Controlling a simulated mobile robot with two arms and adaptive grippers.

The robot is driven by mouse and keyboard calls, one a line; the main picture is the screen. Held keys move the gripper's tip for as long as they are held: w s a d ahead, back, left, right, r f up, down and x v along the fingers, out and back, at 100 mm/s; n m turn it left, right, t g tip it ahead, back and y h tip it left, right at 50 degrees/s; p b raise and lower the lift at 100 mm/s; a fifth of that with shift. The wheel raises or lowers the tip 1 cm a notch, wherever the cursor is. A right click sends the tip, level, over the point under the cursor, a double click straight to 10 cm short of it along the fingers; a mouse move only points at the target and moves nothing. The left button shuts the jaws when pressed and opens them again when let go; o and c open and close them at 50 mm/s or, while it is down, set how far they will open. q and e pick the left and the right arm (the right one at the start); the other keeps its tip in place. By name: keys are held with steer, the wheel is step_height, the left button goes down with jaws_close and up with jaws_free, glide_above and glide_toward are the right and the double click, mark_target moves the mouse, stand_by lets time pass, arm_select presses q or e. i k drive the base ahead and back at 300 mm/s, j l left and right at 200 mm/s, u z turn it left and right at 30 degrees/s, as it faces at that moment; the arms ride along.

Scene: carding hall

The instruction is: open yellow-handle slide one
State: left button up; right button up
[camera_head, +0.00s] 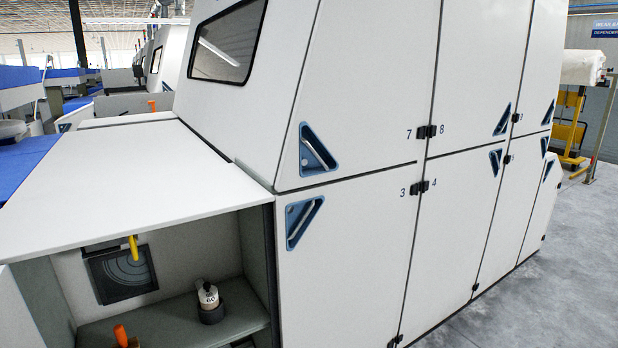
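A yellow handle (134,249) hangs upright inside the open compartment at the lower left. It is in front of the upper edge of a dark square plate (122,274) with ring markings on the compartment's back wall. A dark flat piece (103,246) lies beside the handle's top; I cannot tell whether it is the slide or whether it is open. An orange handle (121,336) rises from the compartment's bottom edge. Neither of my grippers is in view.
A white cylinder marked 60 (208,297) stands on a dark base on the compartment's shelf (185,325). A white cover (125,180) overhangs the compartment. Closed numbered white doors (345,265) stand to the right. Grey floor (560,300) is clear at the far right.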

mark_target(109, 244)
steer(key=u, duration=0.85)
